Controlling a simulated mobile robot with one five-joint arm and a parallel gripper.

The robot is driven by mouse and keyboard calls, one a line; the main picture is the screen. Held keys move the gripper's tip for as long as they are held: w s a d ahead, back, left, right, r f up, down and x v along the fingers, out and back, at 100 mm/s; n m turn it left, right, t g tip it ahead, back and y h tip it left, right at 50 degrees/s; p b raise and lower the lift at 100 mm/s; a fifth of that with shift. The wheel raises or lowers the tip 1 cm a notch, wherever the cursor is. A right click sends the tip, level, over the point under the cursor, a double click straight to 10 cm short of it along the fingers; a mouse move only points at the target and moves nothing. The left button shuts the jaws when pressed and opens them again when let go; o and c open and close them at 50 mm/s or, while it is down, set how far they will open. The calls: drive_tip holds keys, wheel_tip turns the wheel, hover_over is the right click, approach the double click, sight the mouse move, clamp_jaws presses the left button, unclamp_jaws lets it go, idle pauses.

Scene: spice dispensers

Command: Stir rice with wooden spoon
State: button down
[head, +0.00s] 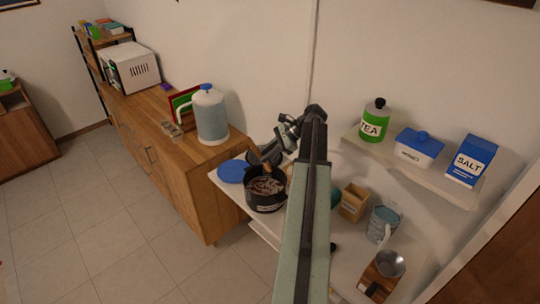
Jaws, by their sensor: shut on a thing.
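A black pot (249,200) stands on the white table. It holds pale brown contents, seemingly the rice (264,186). My gripper (270,150) is above the far side of the pot, at the end of my arm, pointing down and left. It is shut on a brown handle, seemingly the wooden spoon (265,164), which slants down into the pot. The spoon's lower end is hard to make out against the rice. My own arm hides part of the table right of the pot.
A blue lid (232,171) lies left of the pot. A wooden box (353,202), a grey watering-can-like jug (383,222) and a scale with a metal bowl (390,264) stand right of my arm. A wall shelf (412,168) holds tea, a blue-lidded box and salt.

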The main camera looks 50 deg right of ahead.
drive_tip(key=shift+w+a, duration=0.1)
drive_tip(key=shift+w, duration=0.05)
drive_tip(key=shift+w+a+f, duration=0.1)
drive_tip(key=shift+a+f, duration=0.05)
drive_tip(key=shift+a, duration=0.15)
drive_tip(key=a+f+b, duration=0.3)
drive_tip(key=a, duration=0.2)
drive_tip(key=d+f+b, duration=0.5)
drive_tip(key=f+b, duration=0.7)
drive_tip(key=shift+d, duration=0.15)
drive_tip(key=shift+d, duration=0.15)
idle(0.4)
